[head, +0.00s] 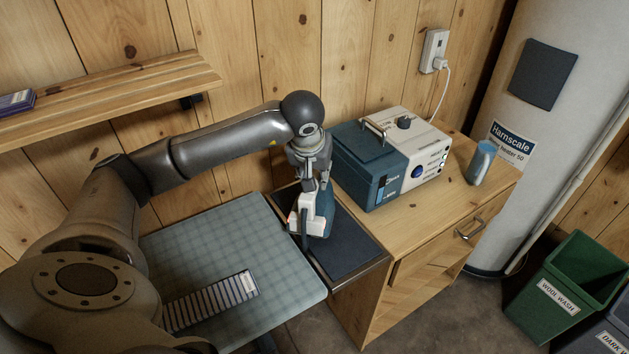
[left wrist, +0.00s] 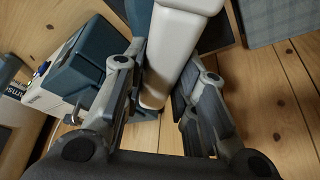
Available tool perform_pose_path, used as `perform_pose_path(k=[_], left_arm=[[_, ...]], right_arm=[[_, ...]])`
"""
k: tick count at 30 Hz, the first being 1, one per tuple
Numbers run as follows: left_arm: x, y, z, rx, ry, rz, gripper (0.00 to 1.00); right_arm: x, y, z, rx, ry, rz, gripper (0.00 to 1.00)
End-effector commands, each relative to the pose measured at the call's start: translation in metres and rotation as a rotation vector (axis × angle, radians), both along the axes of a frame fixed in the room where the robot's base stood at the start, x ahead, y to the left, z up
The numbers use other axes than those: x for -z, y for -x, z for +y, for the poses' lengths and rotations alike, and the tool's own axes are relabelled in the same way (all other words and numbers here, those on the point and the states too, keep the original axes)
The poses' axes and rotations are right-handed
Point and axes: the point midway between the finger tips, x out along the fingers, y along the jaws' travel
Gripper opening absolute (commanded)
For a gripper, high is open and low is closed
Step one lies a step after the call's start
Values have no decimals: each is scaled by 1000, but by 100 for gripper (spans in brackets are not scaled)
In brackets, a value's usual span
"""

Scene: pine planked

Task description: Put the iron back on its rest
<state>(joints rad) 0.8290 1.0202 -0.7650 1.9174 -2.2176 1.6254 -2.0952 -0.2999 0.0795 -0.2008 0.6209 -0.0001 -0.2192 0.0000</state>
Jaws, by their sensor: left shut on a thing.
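The iron (head: 314,222) is white with a blue body. It is at the right end of the ironing board, over the left part of a dark rest pad (head: 350,248) with a metal rim. My left gripper (head: 311,180) comes down from above and is shut on the iron's white handle. In the left wrist view the white handle (left wrist: 182,35) lies between the fingers of my left gripper (left wrist: 165,85). I cannot tell whether the iron touches the pad. My right gripper is not in view.
A blue and white steam unit (head: 428,150) stands on the wooden cabinet right behind the pad. A blue bottle (head: 481,164) is farther right. A striped item (head: 212,300) lies on the checked ironing board (head: 200,240). A green bin (head: 560,290) stands lower right.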

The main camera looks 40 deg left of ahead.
Motion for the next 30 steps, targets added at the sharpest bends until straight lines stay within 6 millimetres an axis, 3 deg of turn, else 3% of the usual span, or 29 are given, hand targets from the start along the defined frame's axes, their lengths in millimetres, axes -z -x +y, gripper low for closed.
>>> perform_pose_path(k=[9, 21, 22, 27, 30], left_arm=[[26, -1, 1, -1, -1, -4, 1], [31, -1, 1, -1, -1, -6, 1], [33, 0, 0, 0, -1, -1, 28], [32, 0, 0, 0, -1, 0, 48], [32, 0, 0, 0, -1, 0, 48]], right_arm=[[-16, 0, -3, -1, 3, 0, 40], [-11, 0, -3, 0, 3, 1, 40], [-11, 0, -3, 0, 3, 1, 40], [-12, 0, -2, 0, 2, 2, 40], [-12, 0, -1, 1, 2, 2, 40]])
